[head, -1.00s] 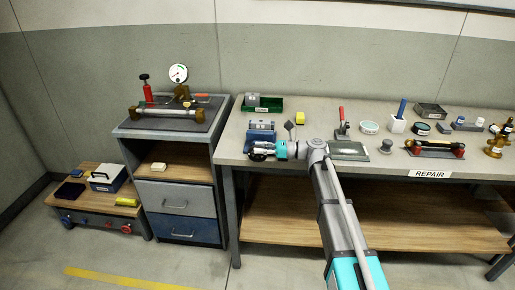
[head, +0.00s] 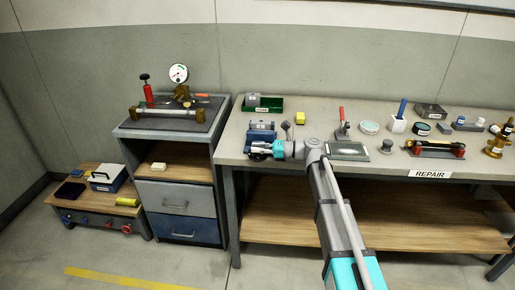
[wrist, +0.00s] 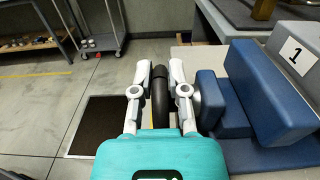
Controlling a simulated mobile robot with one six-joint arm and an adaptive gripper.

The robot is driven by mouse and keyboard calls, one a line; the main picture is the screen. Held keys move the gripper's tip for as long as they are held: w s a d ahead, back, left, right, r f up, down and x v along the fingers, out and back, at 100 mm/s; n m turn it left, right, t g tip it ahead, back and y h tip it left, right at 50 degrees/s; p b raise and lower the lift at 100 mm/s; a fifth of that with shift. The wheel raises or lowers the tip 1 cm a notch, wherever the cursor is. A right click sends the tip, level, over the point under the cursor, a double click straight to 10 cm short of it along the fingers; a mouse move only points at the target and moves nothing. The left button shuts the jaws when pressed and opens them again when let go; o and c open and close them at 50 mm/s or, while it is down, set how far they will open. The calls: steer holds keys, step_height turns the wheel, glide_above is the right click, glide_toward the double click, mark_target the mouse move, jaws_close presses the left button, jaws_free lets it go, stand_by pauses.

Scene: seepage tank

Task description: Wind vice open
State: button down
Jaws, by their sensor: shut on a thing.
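The blue vice (head: 262,131) stands at the left front edge of the repair bench. In the wrist view its blue jaw blocks (wrist: 240,95) are at the right, and a white plate marked 1 shows on the rear part. My gripper (head: 258,150) is at the vice's front. In the wrist view my gripper (wrist: 160,75) has a finger on each side of the vice's black handwheel (wrist: 160,100), seen edge-on, and is shut on it. The lower part of the wheel is hidden behind my gripper's teal body.
The repair bench (head: 300,165) carries a green tray (head: 270,104), a yellow block (head: 300,118) and a red-handled tool (head: 342,125) near the vice. A drawer cabinet (head: 175,194) stands to the left. Open floor lies in front of the bench.

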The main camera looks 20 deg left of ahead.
steer(key=shift+r+h+p, duration=0.2)
steer(key=shift+h+p, duration=0.3)
steer(key=shift+p, duration=0.4)
steer(key=shift+a+p, duration=0.1)
steer(key=shift+p, duration=0.25)
steer(key=h+p, duration=0.2)
steer(key=shift+s+a+p, duration=0.1)
steer(key=shift+a+p, duration=0.1)
steer(key=shift+p, duration=0.15)
steer(key=h+p, duration=0.1)
steer(key=t+h+p, duration=0.1)
steer(key=shift+a+f+p, duration=0.15)
steer(key=shift+a+p, duration=0.1)
steer(key=shift+p, duration=0.15)
steer(key=shift+f+h+p, duration=0.2)
steer(key=shift+h+p, duration=0.2)
steer(key=shift+h, duration=0.1)
steer(key=c, duration=0.9)
jaws_free()
steer(key=shift+f+y+b, duration=0.15)
steer(key=shift+y+b, duration=0.25)
steer(key=shift+b, duration=0.3)
